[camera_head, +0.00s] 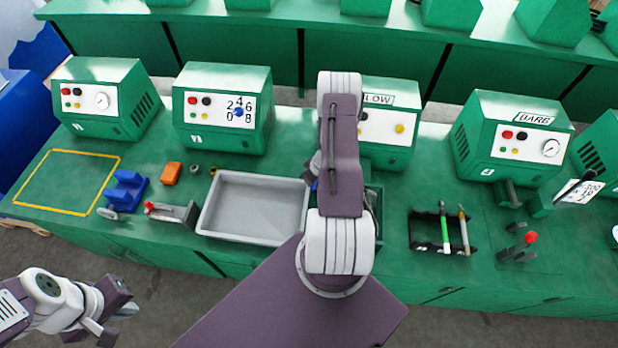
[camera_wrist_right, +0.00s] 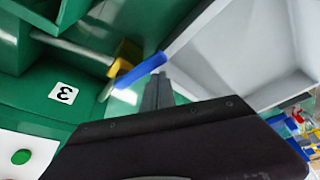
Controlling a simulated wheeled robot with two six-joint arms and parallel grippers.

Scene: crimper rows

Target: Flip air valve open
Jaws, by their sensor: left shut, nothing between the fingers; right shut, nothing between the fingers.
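The air valve shows in the right wrist view: a brass-yellow body (camera_wrist_right: 124,58) on a grey pipe (camera_wrist_right: 75,45), with a blue lever (camera_wrist_right: 141,70) pointing up and right from it. In the head view my right arm covers most of that spot, and only a small blue bit shows beside the arm. My left gripper (camera_head: 118,322) is shut and empty, low at the left in front of the bench.
A grey tray (camera_head: 204,222) stands left of my right arm; its wall (camera_wrist_right: 210,60) is also close to the lever. The machine with the FLOW sign (camera_head: 402,148) is behind the arm. A rack with pens (camera_head: 428,240) stands to the right. A red-knobbed clamp (camera_head: 520,248) is farther right.

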